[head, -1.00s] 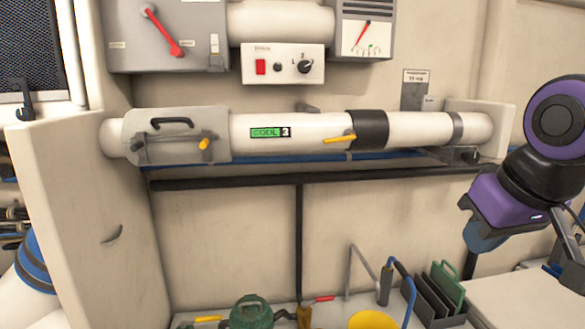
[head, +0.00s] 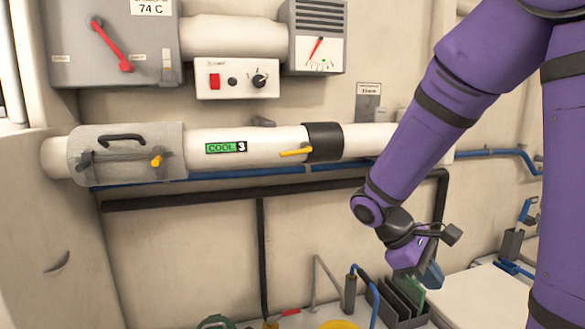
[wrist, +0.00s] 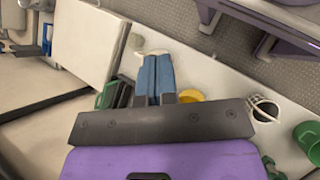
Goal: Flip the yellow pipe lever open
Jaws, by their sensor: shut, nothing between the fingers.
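The yellow pipe lever (head: 296,152) sticks out to the left from beside the black collar (head: 323,142) on the white pipe, lying nearly level along it. Another yellow-tipped handle (head: 156,161) sits on the grey clamp cover (head: 165,140) at the pipe's left end. My gripper (head: 432,275) hangs low at the right, below the pipe and well apart from the lever. In the wrist view its blue fingers (wrist: 156,76) are together with nothing between them. The lever is not seen in the wrist view.
A control box (head: 237,78) with a red switch and knob is above the pipe. A blue line (head: 230,173) and a black rail (head: 225,190) run below it. A dark rack (head: 398,303) and a yellow container (head: 340,324) stand low on the bench.

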